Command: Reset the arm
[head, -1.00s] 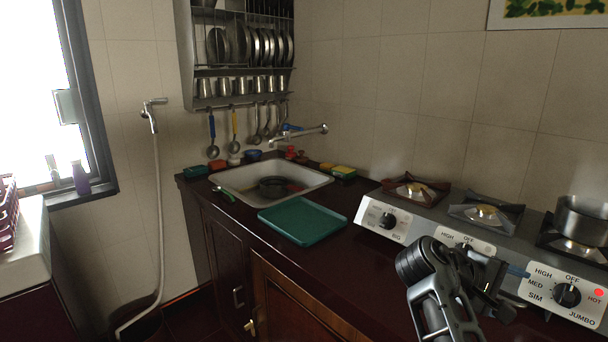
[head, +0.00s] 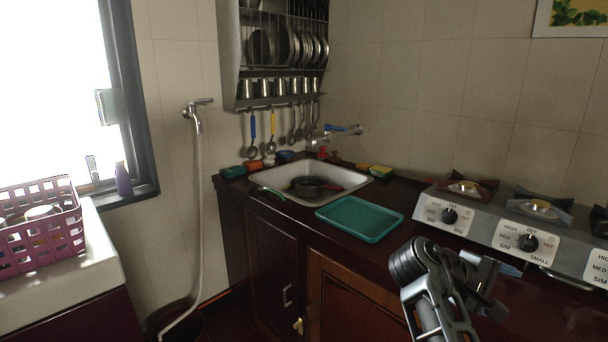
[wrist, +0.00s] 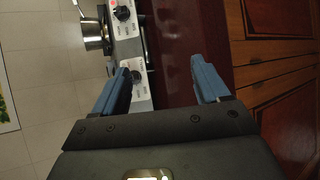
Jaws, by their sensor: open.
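My gripper (head: 507,270) is at the lower right of the head view, at the end of my folded arm, in front of the stove and over the counter edge. In the wrist view my gripper (wrist: 166,88) shows two blue fingers spread apart with nothing between them. Beyond the fingers are the dark red counter front and the stove's knob panel (wrist: 139,82). The fingers appear clear of the stove, though the exact gap is hard to tell.
The stove (head: 480,220) stands right on the dark counter. A teal tray (head: 360,218) lies left of it, beside the sink (head: 290,195) holding a dark pan (head: 312,186). A pink basket (head: 40,235) sits at far left. A metal pot (wrist: 92,32) shows in the wrist view.

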